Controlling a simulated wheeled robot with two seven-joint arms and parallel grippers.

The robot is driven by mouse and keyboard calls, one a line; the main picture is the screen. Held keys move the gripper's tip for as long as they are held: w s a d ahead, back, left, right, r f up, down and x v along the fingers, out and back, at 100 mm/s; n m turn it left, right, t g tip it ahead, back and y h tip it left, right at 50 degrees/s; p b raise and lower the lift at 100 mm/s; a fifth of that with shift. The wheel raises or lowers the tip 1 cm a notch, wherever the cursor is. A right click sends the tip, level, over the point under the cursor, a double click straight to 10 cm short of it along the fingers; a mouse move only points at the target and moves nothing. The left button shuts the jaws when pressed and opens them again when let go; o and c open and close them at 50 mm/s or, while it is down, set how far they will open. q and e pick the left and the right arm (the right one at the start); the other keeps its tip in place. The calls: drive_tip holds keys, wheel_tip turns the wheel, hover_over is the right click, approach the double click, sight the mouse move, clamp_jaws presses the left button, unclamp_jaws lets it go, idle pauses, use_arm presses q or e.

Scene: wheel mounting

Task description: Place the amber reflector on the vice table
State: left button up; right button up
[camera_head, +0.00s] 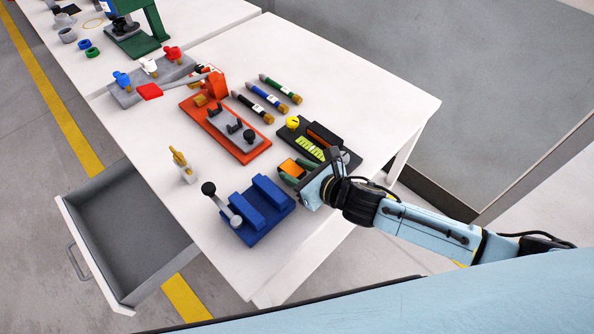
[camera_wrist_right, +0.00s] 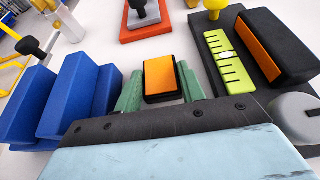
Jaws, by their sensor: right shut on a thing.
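The amber reflector (camera_head: 293,166) is an orange block with a black edge. My right gripper (camera_head: 298,174) is shut on it with green fingers at its two sides. In the right wrist view the reflector (camera_wrist_right: 160,76) sits between the fingertips. The blue vice (camera_head: 262,209), with a grey lever and black knob, stands on the white table (camera_head: 330,62) to the left of the gripper. It also shows at the left in the right wrist view (camera_wrist_right: 72,100). Whether the reflector touches the table cannot be told. My left gripper is out of view.
A black fixture (camera_head: 338,154) with a yellow-green scale and another orange piece (camera_wrist_right: 258,46) is right beside the gripper. A red fixture (camera_head: 210,123), several marker-like tools (camera_head: 268,97) and a small brass-topped piece (camera_head: 182,166) stand farther off. An open drawer (camera_head: 125,236) projects at left.

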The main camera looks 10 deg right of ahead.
drive_tip(key=shift+f, duration=0.2)
drive_tip(key=o, duration=1)
drive_tip(key=shift+r, duration=0.1)
drive_tip(key=shift+c, duration=0.2)
drive_tip(key=shift+r, duration=0.15)
drive_tip(key=p+v, duration=0.1)
drive_tip(key=v, duration=1)
drive_tip(key=shift+s+d+p, duration=0.15)
drive_tip(key=shift+p, duration=0.25)
drive_tip(key=shift+s+d+r, duration=0.15)
drive_tip(key=shift+s, duration=0.1)
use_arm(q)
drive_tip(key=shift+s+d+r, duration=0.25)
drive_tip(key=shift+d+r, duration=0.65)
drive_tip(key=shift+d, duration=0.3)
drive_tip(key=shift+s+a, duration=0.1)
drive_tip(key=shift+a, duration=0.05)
